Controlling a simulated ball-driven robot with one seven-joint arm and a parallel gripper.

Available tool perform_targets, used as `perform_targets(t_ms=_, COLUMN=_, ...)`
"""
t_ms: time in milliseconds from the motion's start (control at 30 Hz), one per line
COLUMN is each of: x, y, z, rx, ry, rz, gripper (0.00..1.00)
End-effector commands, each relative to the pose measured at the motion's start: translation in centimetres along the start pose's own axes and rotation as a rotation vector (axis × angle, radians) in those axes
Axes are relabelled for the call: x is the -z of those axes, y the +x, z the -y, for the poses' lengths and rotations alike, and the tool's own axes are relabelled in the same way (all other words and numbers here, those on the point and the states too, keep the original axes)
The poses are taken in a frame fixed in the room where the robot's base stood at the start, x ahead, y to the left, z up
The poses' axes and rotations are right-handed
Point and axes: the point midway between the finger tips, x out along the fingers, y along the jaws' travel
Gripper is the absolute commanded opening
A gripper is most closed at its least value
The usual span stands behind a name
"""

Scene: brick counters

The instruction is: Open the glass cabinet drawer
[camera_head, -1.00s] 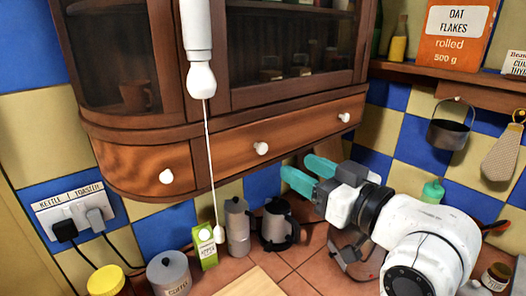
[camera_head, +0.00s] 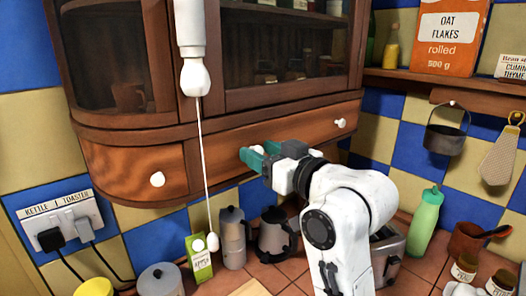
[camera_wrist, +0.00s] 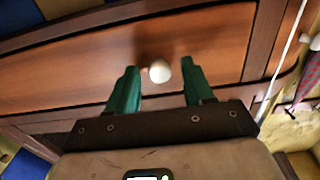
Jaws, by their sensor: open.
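The wooden glass cabinet (camera_head: 290,100) hangs on the wall, with a long drawer (camera_head: 310,128) below its glass doors. The drawer has two white knobs, one near its right end (camera_head: 340,123) and one by my gripper. My gripper (camera_head: 256,156) has teal fingers and is at the drawer front, over the left knob. In the wrist view, the white knob (camera_wrist: 160,71) sits between the tips of my open gripper (camera_wrist: 159,80). I cannot tell whether either finger touches it. The drawer front looks flush with the cabinet.
A pull cord (camera_head: 204,170) hangs just left of my gripper. A smaller curved front with a white knob (camera_head: 157,179) is farther left. Below stand a green-white carton (camera_head: 199,261), metal pots (camera_head: 232,238), a toaster (camera_head: 388,258) and a green bottle (camera_head: 425,222).

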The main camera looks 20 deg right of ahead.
Motion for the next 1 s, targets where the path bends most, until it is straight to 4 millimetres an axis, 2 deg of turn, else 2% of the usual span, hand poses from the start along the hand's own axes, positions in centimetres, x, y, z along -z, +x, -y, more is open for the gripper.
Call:
perform_targets(t_ms=267, x=-0.02, y=0.11, z=0.02, rx=0.000, ry=0.000, rz=0.000, gripper=0.51)
perform_targets(t_ms=800, x=-0.02, y=0.08, z=0.01, rx=0.000, ry=0.000, rz=0.000, gripper=0.00)
perform_targets(t_ms=1000, x=-0.03, y=0.08, z=0.01, rx=0.000, ry=0.000, rz=0.000, gripper=0.00)
